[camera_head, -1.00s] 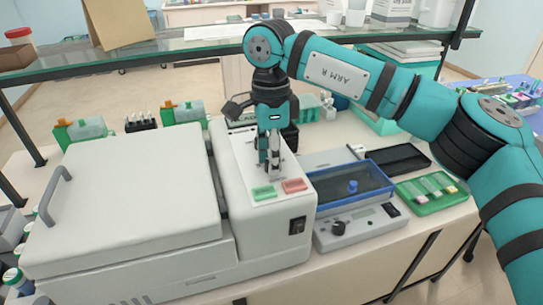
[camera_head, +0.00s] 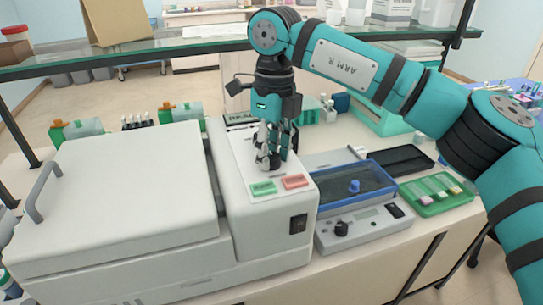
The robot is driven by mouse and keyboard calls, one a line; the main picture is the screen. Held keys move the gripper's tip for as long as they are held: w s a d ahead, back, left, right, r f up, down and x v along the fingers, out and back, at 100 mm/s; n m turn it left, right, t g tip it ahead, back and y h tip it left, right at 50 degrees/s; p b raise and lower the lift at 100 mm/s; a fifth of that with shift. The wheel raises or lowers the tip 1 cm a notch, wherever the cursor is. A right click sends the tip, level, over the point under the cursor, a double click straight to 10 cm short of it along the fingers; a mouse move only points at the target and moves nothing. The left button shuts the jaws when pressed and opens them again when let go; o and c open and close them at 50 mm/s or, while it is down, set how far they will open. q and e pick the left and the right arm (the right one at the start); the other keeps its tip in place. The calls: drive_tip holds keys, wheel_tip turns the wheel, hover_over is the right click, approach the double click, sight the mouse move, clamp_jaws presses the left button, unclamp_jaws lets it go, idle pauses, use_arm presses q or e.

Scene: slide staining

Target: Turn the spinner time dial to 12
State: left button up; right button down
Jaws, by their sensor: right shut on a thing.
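The spinner is the large white machine (camera_head: 130,190) with a closed lid and a control panel (camera_head: 245,172) along its right side. A green button (camera_head: 263,188) and a red button (camera_head: 295,181) lie at the near end of the panel. My right gripper (camera_head: 270,158) points down onto the panel, just behind these buttons. It is shut on a small grey-white knob, the time dial (camera_head: 266,162), which the fingers partly cover. The dial's marks and its setting are too small to read. My left gripper is not in view.
Right of the spinner stand a blue tray device (camera_head: 352,187) with a black knob (camera_head: 341,229), a black tray (camera_head: 402,159) and a green slide tray (camera_head: 440,203). Green bottles (camera_head: 180,112) stand behind the spinner. A glass shelf (camera_head: 170,54) crosses above the bench.

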sight(276, 155)
drive_tip(key=m+b, duration=0.2)
drive_tip(key=m, duration=0.3)
drive_tip(key=shift+m, duration=0.3)
drive_tip(key=m+b, duration=0.2)
drive_tip(key=m, duration=0.3)
drive_tip(key=shift+d+r+t, duration=0.1)
drive_tip(key=shift+t, duration=0.2)
drive_tip(key=c, duration=0.9)
unclamp_jaws()
drive_tip(key=shift+c, duration=0.2)
wheel_tip(276, 155, up, 12)
drive_tip(key=shift+d, duration=0.3)
